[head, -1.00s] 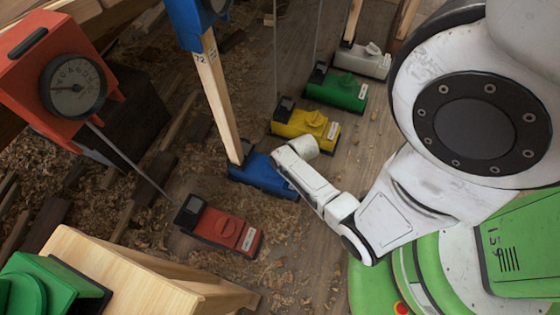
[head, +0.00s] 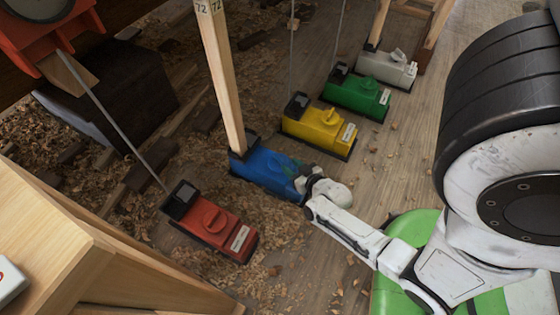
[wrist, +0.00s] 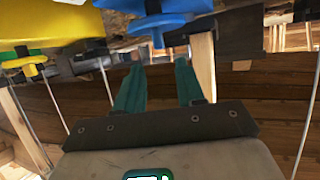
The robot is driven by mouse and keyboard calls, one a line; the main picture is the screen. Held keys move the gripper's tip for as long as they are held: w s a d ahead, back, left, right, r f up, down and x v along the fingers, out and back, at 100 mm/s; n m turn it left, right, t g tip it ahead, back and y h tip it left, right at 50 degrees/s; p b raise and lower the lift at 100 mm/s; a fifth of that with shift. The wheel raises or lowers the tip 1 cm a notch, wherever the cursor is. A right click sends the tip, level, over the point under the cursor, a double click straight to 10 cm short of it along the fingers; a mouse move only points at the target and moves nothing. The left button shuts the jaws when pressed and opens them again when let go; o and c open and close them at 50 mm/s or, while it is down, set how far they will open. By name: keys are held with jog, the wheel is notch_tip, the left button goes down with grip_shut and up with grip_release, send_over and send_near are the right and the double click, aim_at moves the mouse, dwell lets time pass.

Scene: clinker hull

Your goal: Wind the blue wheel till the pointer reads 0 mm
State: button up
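The blue unit (head: 262,172) stands on the floor at the foot of a wooden post, in the middle of the head view. My gripper (head: 302,172) is at its right end; whether it touches cannot be told. In the wrist view the blue unit (wrist: 180,8) shows at the top, with its blue wheel (wrist: 157,24) projecting from it. My two teal fingers (wrist: 159,70) are apart, with nothing between them, their tips just short of the wheel. The blue wheel is not clear in the head view. No pointer reading for blue is in view.
Red (head: 213,222), yellow (head: 320,129), green (head: 357,95) and grey (head: 390,68) units stand in a row with the blue one. A wooden post (head: 222,75) rises from the blue unit. A wooden box (head: 60,235) fills the lower left. Wood shavings litter the floor.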

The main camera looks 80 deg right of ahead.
aim_at(279, 158)
jog(key=b+x, duration=0.2)
jog(key=x, duration=0.1)
jog(key=b+x, duration=0.2)
jog(key=x, duration=0.2)
jog(key=shift+f, duration=0.25)
jog(key=shift+w+d+f+b, duration=0.1)
jog(key=shift+w+d+b, duration=0.25)
jog(key=shift+w, duration=0.15)
grip_shut()
